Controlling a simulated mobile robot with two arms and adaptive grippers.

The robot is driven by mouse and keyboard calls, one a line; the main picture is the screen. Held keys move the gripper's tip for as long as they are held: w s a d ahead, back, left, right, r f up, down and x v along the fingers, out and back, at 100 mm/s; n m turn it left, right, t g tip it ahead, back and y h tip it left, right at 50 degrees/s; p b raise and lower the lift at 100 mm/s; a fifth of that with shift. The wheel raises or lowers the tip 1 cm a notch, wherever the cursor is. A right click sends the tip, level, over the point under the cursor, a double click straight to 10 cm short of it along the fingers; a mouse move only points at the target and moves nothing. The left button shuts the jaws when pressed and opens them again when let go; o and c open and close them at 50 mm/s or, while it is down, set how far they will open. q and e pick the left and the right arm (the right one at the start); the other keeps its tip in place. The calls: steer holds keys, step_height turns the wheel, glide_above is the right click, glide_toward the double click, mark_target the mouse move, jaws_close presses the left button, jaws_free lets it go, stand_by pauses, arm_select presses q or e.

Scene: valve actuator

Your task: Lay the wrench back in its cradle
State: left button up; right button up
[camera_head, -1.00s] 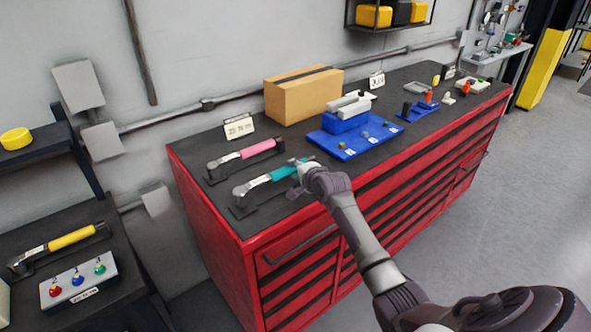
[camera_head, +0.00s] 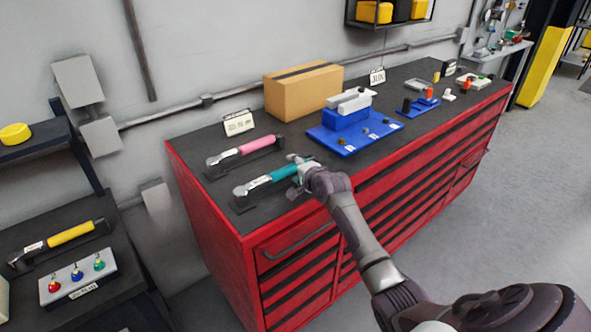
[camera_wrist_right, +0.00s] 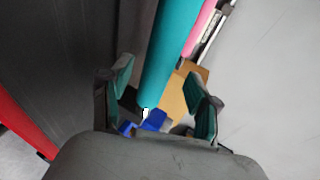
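The teal-handled wrench (camera_head: 283,173) lies along its dark cradle (camera_head: 243,206) near the front left of the red cabinet's top, its metal head toward the left. It appears to rest in the cradle; the exact seating is too small to tell. My right gripper (camera_head: 300,176) is at the handle's right end. In the right wrist view, my right gripper's fingers (camera_wrist_right: 163,95) stand apart on either side of the teal handle (camera_wrist_right: 172,48), with gaps visible beside it. My left gripper is not in view.
A pink-handled wrench (camera_head: 256,144) lies in a cradle behind. A cardboard box (camera_head: 300,92) and a blue tray (camera_head: 340,146) with a blue block stand to the right. A yellow-handled wrench (camera_head: 70,236) and a button box (camera_head: 80,281) are on the left bench.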

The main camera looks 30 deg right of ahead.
steer(key=shift+f, duration=0.25)
steer(key=v, duration=1.2)
steer(key=shift+r, duration=0.15)
